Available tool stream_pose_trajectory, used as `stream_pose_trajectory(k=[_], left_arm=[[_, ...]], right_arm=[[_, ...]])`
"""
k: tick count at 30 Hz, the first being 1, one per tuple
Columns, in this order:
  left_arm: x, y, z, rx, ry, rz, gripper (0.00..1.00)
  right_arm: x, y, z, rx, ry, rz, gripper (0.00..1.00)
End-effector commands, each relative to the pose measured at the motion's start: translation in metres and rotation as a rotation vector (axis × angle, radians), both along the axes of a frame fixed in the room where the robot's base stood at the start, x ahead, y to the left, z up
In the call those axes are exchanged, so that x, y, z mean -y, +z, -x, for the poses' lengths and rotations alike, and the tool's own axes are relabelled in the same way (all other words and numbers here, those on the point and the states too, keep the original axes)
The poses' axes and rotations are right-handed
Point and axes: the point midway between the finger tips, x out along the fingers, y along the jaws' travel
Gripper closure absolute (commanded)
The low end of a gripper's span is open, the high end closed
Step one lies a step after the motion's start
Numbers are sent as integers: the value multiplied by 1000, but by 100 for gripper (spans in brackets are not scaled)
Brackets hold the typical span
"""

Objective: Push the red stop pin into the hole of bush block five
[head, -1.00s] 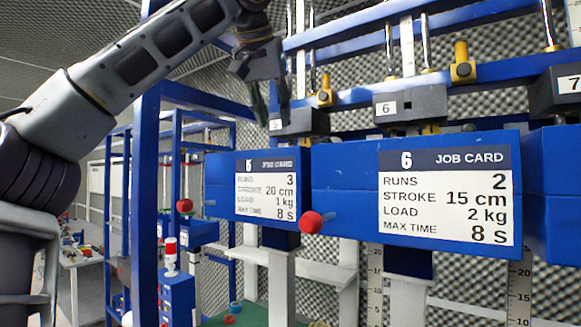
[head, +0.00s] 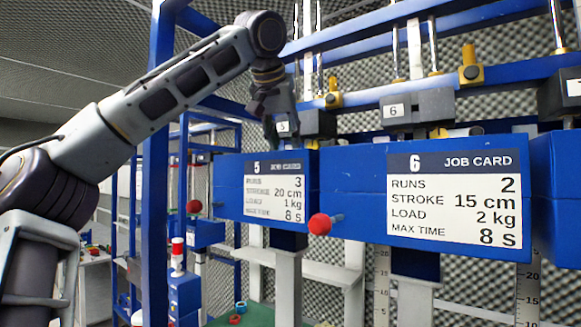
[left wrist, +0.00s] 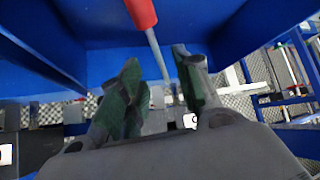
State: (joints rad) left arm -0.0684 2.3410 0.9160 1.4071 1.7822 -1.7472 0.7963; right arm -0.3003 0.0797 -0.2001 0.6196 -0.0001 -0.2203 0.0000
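Bush block five (head: 230,200) is the blue box with job card 5, left of block six in the head view. A red ball-ended stop pin (head: 194,206) sticks out at its left front. My left gripper (head: 272,140) is above block five, fingers pointing down, close to its top. In the left wrist view the gripper (left wrist: 158,88) is open, its green-padded fingers apart. A red-handled pin (left wrist: 141,12) with a grey rod shows beyond and between the fingers; I cannot tell whether it touches them. The hole is not visible. My right gripper is not in view.
Block six (head: 450,190) stands close on the right, with its own red-knobbed pin (head: 320,223) sticking out in front. A blue upright post (head: 156,180) stands left of block five. Grey carriages and steel rods rise above the blocks.

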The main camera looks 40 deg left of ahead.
Motion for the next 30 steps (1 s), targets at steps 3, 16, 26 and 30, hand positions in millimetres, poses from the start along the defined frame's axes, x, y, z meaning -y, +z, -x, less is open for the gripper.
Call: stream_pose_trajectory(k=[3, 16, 26, 30], left_arm=[[-4, -8, -7, -1, -1, 0, 66], [-6, -13, -12, 0, 0, 0, 66], [-11, -26, -23, -2, -1, 0, 66], [-15, -37, -33, -3, 0, 0, 66]], right_arm=[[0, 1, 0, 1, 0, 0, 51], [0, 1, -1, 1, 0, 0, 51], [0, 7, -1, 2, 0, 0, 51], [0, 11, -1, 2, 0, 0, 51]])
